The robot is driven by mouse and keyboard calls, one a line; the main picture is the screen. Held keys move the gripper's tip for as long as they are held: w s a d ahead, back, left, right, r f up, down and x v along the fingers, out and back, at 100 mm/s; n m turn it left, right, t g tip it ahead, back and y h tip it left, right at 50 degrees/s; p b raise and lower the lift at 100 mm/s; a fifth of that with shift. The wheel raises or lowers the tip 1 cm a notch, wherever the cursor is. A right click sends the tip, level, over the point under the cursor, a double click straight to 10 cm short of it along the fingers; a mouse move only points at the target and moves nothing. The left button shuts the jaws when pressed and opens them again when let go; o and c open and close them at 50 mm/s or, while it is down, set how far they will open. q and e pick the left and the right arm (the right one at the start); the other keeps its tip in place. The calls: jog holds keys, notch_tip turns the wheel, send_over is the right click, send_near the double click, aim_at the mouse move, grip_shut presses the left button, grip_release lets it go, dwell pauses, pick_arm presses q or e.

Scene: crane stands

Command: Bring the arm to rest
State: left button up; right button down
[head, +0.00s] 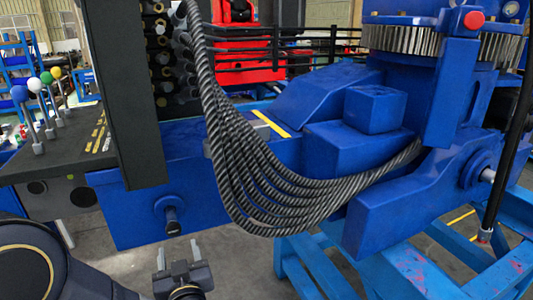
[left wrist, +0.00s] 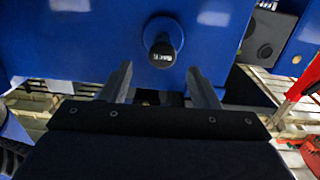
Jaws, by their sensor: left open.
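My left gripper (head: 178,250) is in the lower left of the head view, below the blue crane body (head: 150,205). Its two fingers stand apart with nothing between them. A dark round knob (head: 172,222) sticks out of the blue body just above the fingertips. In the left wrist view the open fingers (left wrist: 160,85) point at the blue body, and the knob (left wrist: 162,50) shows beyond and between their tips. I see no contact between the fingers and the knob. My right gripper is in neither view.
A bundle of black hoses (head: 270,195) hangs in front of the blue body. Levers with coloured balls (head: 36,85) stand on the dark panel at left. A light blue stand (head: 400,265) fills the lower right. Grey floor (head: 225,265) shows around my gripper.

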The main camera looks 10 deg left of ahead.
pick_arm(q)
jog(key=s+d+r+m+g+h+p, duration=0.2)
jog(key=s+d+g+h, duration=0.15)
jog(key=d+h, duration=0.6)
jog(key=s+a+m+g+h, duration=0.1)
jog(key=s+a+g, duration=0.1)
jog(key=s, duration=0.6)
jog(key=s+a+f+m+g+h+p, duration=0.1)
jog(key=s+g, duration=0.3)
jog(key=s, duration=0.4)
jog(key=shift+s+a+h+p, duration=0.15)
jog(key=shift+a+h+p, duration=0.15)
jog(key=shift+a+h, duration=0.25)
jog(key=shift+m, duration=0.3)
